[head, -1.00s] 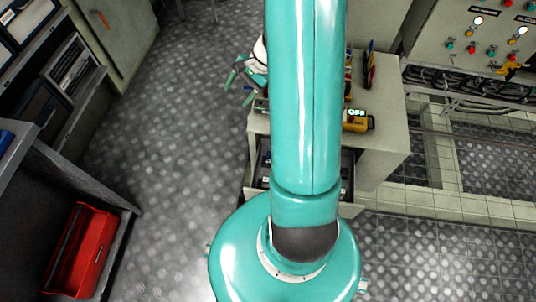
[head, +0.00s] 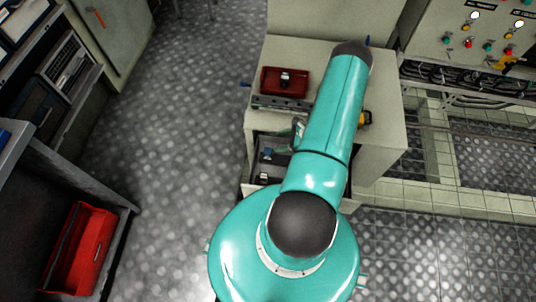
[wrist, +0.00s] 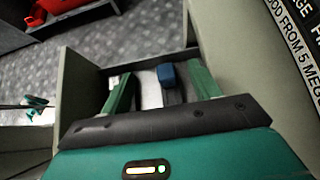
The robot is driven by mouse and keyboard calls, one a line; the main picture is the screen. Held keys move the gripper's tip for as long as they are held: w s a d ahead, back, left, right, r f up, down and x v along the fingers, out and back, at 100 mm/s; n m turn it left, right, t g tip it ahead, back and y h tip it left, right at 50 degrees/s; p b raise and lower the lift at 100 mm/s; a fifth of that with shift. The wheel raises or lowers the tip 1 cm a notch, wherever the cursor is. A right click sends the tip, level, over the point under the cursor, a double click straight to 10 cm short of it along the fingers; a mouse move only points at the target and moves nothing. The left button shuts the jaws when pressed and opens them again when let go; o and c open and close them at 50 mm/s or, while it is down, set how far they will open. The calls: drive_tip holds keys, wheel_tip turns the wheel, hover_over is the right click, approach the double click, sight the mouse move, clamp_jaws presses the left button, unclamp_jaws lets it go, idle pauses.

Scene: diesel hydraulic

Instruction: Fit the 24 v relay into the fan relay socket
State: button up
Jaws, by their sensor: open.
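My gripper (wrist: 161,88) is open in the wrist view, with its two green fingers reaching down over an open drawer. A small blue block (wrist: 167,76) on a dark base, possibly a relay, shows between the fingers without visible contact. In the head view the drawer (head: 246,172) holds dark blocks, one with a blue top (head: 268,154) and one nearer the front (head: 263,179). I cannot read which is the 24 V relay. My gripper (head: 298,132) is mostly hidden by my arm there. I cannot make out the fan relay socket.
The cabinet top (head: 300,53) carries a red tray (head: 271,82) with a dark item and a grey strip (head: 280,104). A yellow device (head: 366,118) is partly behind my arm. A control panel (head: 470,30) stands right, a red bin (head: 80,250) left. The floor at left is clear.

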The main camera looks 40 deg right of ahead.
approach(271, 151)
drive_tip(key=x, duration=1.2)
drive_tip(key=shift+s+r, duration=0.1)
drive_tip(key=shift+c, duration=0.4)
drive_tip(key=c, duration=1)
